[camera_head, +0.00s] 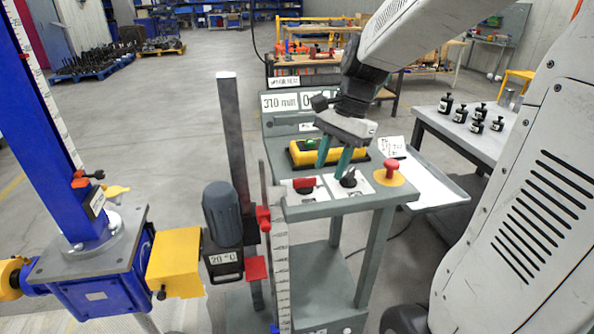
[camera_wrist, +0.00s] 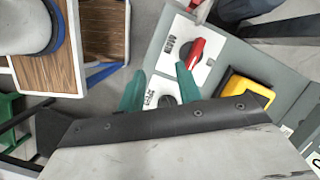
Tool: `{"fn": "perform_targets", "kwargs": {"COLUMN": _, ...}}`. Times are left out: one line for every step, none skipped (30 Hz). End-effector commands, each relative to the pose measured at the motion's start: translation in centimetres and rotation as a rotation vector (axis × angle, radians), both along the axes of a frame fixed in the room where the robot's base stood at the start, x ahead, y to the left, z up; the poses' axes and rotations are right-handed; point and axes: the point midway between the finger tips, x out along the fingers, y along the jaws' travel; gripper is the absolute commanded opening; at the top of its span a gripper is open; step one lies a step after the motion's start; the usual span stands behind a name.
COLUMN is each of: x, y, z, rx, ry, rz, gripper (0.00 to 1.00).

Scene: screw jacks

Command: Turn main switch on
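A red rotary switch (camera_head: 304,185) sits on a white plate at the left of the grey control panel. It also shows in the wrist view (camera_wrist: 194,52). A black rotary knob (camera_head: 348,178) sits on another white plate to its right; in the wrist view the knob (camera_wrist: 167,101) is partly hidden by my gripper. I cannot read the labels to tell which is the main switch. My gripper (camera_head: 329,171) points down over the panel, its green fingers apart and nothing seen held between them. In the wrist view, my gripper (camera_wrist: 160,70) has one finger near the red switch's plate.
A red mushroom button (camera_head: 391,168) stands at the panel's right. A yellow box (camera_head: 300,152) with a green button lies behind the switches. A blue screw jack (camera_head: 95,260) stands left, a dark motor (camera_head: 222,213) beside it. A grey table (camera_head: 460,130) holds several black weights.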

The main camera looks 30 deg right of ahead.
Motion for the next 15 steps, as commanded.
{"fn": "perform_targets", "kwargs": {"x": 1.8, "y": -0.7, "z": 0.0, "rx": 0.03, "ry": 0.026, "rz": -0.145, "gripper": 0.35}}
{"fn": "perform_targets", "kwargs": {"x": 2.6, "y": -0.9, "z": 0.1, "rx": 0.046, "ry": 0.039, "rz": -0.222, "gripper": 0.35}}
{"fn": "perform_targets", "kwargs": {"x": 3.5, "y": -0.8, "z": 0.5, "rx": 0.062, "ry": 0.05, "rz": -0.311, "gripper": 0.35}}
{"fn": "perform_targets", "kwargs": {"x": 4.0, "y": -0.8, "z": 0.8, "rx": 0.074, "ry": 0.057, "rz": -0.367, "gripper": 0.35}}
{"fn": "perform_targets", "kwargs": {"x": 4.4, "y": -0.7, "z": 1.2, "rx": 0.082, "ry": 0.061, "rz": -0.417, "gripper": 0.35}}
{"fn": "perform_targets", "kwargs": {"x": 4.7, "y": -0.6, "z": 1.5, "rx": 0.092, "ry": 0.068, "rz": -0.474, "gripper": 0.35}}
{"fn": "perform_targets", "kwargs": {"x": 4.8, "y": -0.6, "z": 1.6, "rx": 0.098, "ry": 0.076, "rz": -0.507, "gripper": 0.35}}
{"fn": "perform_targets", "kwargs": {"x": 4.8, "y": -0.5, "z": 1.6, "rx": 0.102, "ry": 0.084, "rz": -0.535, "gripper": 0.35}}
{"fn": "perform_targets", "kwargs": {"x": 4.8, "y": -0.5, "z": 1.6, "rx": 0.105, "ry": 0.094, "rz": -0.561, "gripper": 0.35}}
{"fn": "perform_targets", "kwargs": {"x": 4.8, "y": -0.4, "z": 1.5, "rx": 0.104, "ry": 0.1, "rz": -0.574, "gripper": 0.35}}
{"fn": "perform_targets", "kwargs": {"x": 4.8, "y": -0.4, "z": 1.4, "rx": 0.104, "ry": 0.103, "rz": -0.584, "gripper": 0.35}}
{"fn": "perform_targets", "kwargs": {"x": 4.8, "y": -0.2, "z": 1.2, "rx": 0.105, "ry": 0.107, "rz": -0.59, "gripper": 0.35}}
{"fn": "perform_targets", "kwargs": {"x": 4.9, "y": -0.1, "z": 0.9, "rx": 0.104, "ry": 0.108, "rz": -0.591, "gripper": 0.35}}
{"fn": "perform_targets", "kwargs": {"x": 4.9, "y": 0.0, "z": 0.6, "rx": 0.105, "ry": 0.11, "rz": -0.591, "gripper": 0.35}}
{"fn": "perform_targets", "kwargs": {"x": 4.9, "y": 0.2, "z": 0.1, "rx": 0.104, "ry": 0.11, "rz": -0.59, "gripper": 0.35}}
